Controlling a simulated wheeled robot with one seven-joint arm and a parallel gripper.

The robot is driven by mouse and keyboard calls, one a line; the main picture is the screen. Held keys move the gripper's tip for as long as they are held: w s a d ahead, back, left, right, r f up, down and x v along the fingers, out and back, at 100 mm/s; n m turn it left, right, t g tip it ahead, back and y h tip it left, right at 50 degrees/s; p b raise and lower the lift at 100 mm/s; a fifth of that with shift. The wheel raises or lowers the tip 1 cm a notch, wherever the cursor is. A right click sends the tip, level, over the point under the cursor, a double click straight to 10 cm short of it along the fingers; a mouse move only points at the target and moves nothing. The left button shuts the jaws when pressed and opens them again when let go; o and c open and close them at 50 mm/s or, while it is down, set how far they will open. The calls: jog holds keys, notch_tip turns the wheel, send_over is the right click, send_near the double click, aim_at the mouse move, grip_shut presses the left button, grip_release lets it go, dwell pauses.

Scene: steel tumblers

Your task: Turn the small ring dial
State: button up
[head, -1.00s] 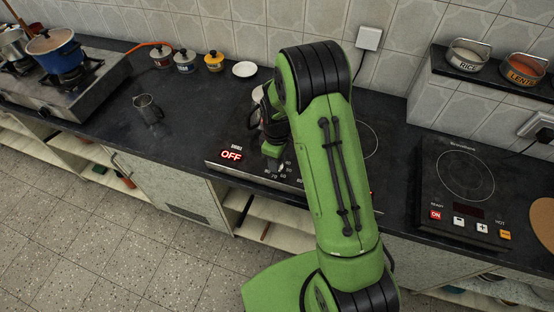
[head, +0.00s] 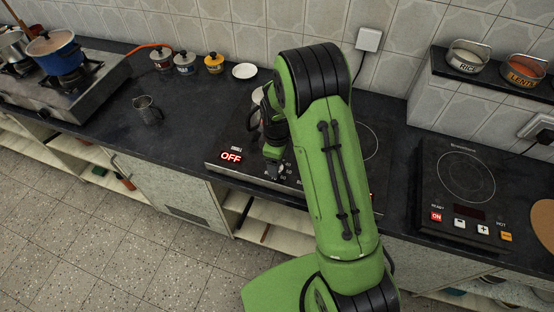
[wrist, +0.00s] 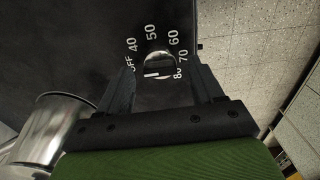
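The small ring dial (wrist: 160,62) shows in the wrist view as a shiny round knob with a white mark by it. Printed marks OFF, 40, 50, 60, 70 and 80 curve around it. My gripper (wrist: 164,72) is open, with one dark finger on each side of the dial. I cannot tell whether the fingers touch it. In the head view my gripper (head: 273,168) is low over the front of the dark cooktop (head: 222,143) and hides the dial. The red display (head: 231,157) reads OFF.
A steel vessel (wrist: 48,130) stands close to my gripper's left in the wrist view. A steel tumbler (head: 148,110) stands on the counter to the left. A second cooktop (head: 463,180) with a lit ON button is at right. The counter between tumbler and cooktop is clear.

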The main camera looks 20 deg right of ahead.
notch_tip(320, 180, up, 16)
jog(key=p, duration=0.2)
jog(key=shift+f, duration=0.15)
dwell(0.4)
jog(key=s+r+m+t, duration=0.3)
jog(key=s+r+m, duration=0.2)
jog(key=s+r, duration=0.65)
jog(key=s+m+t, duration=0.2)
jog(key=s+m, duration=0.4)
jog(key=s, duration=0.6)
jog(key=shift+s+r+t, duration=0.15)
jog(key=shift+r+t, duration=0.05)
jog(key=shift+t, duration=0.1)
jog(key=shift+d, duration=0.1)
